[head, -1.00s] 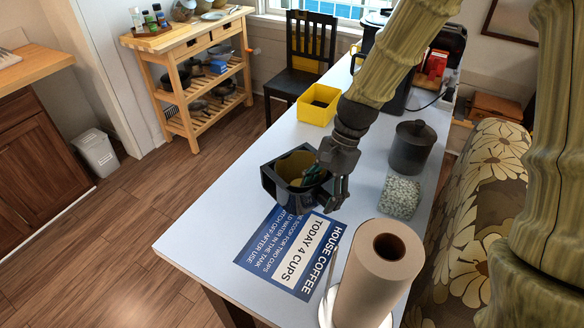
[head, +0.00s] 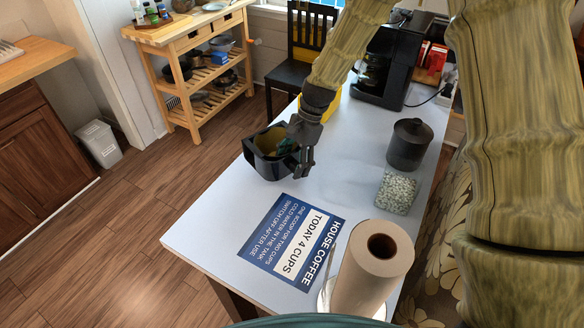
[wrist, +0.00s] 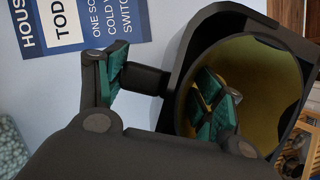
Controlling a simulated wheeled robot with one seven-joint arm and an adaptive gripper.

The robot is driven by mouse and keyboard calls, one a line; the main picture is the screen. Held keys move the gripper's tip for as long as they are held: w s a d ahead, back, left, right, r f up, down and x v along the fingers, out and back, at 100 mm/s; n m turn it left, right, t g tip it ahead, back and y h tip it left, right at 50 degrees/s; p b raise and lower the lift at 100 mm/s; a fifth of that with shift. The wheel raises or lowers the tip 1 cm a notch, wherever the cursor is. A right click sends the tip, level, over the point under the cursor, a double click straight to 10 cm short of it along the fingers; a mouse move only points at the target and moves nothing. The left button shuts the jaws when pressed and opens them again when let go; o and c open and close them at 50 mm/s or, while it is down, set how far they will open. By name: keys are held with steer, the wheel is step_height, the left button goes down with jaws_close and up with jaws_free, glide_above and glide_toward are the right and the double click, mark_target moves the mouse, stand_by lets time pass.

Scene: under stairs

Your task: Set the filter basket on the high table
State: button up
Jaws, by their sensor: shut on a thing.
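The filter basket (head: 262,164) is a black, angular cup with a yellowish inside. My gripper (head: 297,160) is shut on it from the right side. In the wrist view, the basket (wrist: 187,62) shows its open mouth. One green-padded finger of my gripper (wrist: 158,88) is inside the mouth and the other is outside, with the basket's black handle or wall between them. The basket is over the left edge area of the long white-topped table (head: 345,180); I cannot tell whether its bottom touches. Which surface is the high table is not labelled.
A wooden cart (head: 195,75) and a wooden counter (head: 35,62) stand left. The table's middle is clear.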

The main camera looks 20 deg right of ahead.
steer(key=shift+f+p, duration=0.6)
steer(key=shift+f, duration=0.9)
steer(key=o, duration=1.4)
steer(key=shift+f, duration=0.1)
steer(key=shift+c, duration=0.2)
steer(key=b+v, duration=0.4)
steer(key=v, duration=0.8)
steer(key=shift+w+d, duration=0.1)
